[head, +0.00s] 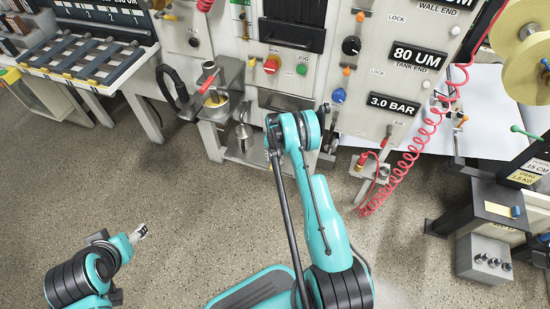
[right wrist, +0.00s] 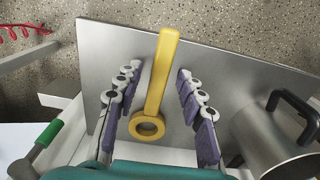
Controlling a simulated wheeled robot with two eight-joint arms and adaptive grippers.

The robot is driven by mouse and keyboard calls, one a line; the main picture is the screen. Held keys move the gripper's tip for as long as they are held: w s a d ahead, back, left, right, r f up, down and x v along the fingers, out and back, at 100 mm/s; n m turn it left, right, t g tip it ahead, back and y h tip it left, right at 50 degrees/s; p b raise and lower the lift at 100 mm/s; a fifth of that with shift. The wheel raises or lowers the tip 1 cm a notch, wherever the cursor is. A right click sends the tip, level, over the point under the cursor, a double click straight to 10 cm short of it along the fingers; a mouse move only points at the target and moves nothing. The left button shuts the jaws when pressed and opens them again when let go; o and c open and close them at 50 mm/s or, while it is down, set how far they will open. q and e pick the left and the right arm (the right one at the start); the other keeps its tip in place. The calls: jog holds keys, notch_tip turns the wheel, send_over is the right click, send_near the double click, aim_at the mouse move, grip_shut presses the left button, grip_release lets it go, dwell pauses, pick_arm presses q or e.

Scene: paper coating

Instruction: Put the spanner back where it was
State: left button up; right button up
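The yellow spanner (right wrist: 161,75) shows in the right wrist view against a flat grey metal plate (right wrist: 115,50), its ring end towards me. My right gripper (right wrist: 158,70) is open, with one set of purple-padded fingers on each side of the spanner and a gap to it on both sides. In the head view my right arm reaches up to the machine front; its gripper and the spanner are hidden there. My left gripper (head: 139,233) is at the lower left over bare floor, far from the machine; its fingers are too small to read.
In the right wrist view a metal mug-like container (right wrist: 262,138) with a black handle stands right of the fingers, and a green-handled part (right wrist: 47,134) lies left. In the head view a red coiled hose (head: 405,160) hangs right of my arm.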

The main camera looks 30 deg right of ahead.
notch_tip(320, 180, up, 12)
jog(key=p, duration=0.4)
notch_tip(320, 180, up, 17)
jog(key=n+t, duration=0.2)
jog(key=n, duration=0.1)
send_over(275, 160)
jog(key=s+a, duration=0.1)
jog(key=a, duration=0.5)
jog(key=s+a+r+n+t, duration=0.1)
jog(key=s+a+r, duration=0.15)
jog(key=r, duration=0.35)
jog(key=s+a+r+n, duration=0.1)
jog(key=s+a+r, duration=0.15)
jog(key=r, duration=0.25)
jog(key=s+a+r+n+t, duration=0.1)
jog(key=s+a+r, duration=0.1)
jog(key=s, duration=0.5)
jog(key=s+a+r+n+t, duration=0.1)
jog(key=s+a+r+n, duration=0.1)
jog(key=s+a, duration=0.2)
jog(key=s+a+r+n+t, duration=0.2)
jog(key=s+a, duration=0.1)
jog(key=s, duration=0.8)
jog(key=shift+a+r, duration=0.15)
jog(key=shift+r, duration=0.1)
